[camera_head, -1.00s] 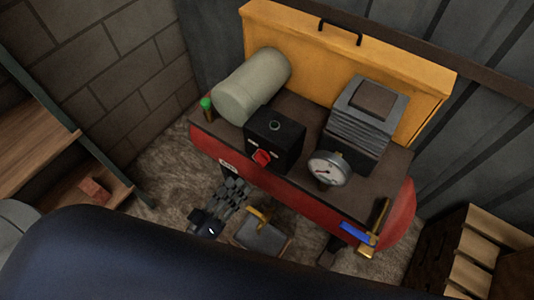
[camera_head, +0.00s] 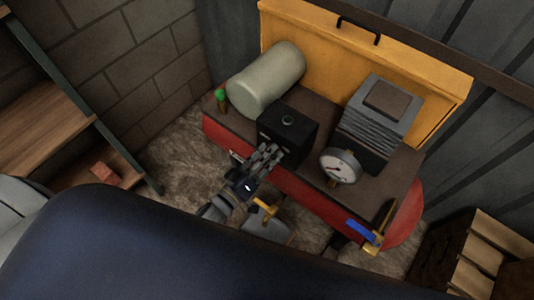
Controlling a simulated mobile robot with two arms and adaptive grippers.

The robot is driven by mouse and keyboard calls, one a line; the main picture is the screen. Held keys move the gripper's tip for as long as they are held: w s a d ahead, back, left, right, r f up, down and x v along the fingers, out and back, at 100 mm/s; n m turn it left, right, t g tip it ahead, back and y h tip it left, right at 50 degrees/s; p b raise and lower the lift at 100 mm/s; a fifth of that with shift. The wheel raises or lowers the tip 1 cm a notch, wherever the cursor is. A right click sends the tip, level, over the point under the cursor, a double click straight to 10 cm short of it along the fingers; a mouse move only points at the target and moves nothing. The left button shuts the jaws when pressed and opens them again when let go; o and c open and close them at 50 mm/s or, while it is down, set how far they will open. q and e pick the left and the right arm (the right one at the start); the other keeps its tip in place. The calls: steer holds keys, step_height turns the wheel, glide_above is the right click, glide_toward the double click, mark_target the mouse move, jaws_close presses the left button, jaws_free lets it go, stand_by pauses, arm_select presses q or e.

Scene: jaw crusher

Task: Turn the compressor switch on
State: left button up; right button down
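The compressor has a red tank (camera_head: 305,197) with a dark top plate, standing in front of a yellow panel (camera_head: 400,62). A black switch box (camera_head: 288,120) sits on the plate; its red knob, seen earlier on the front face, is now hidden behind my gripper. My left gripper (camera_head: 268,157) is right in front of that face, its fingers pointing up at the knob's place. I cannot tell whether it touches the knob or how far its fingers are apart. My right gripper is not in view.
A pressure gauge (camera_head: 340,167) and a finned block (camera_head: 378,118) stand right of the box; a pale cylinder (camera_head: 267,78) is behind left. A blue-handled valve (camera_head: 363,232) is at the tank's right end. Shelves (camera_head: 50,130) stand left, a wooden crate (camera_head: 480,255) right.

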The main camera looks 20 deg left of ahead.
arm_select(q)
jaws_close()
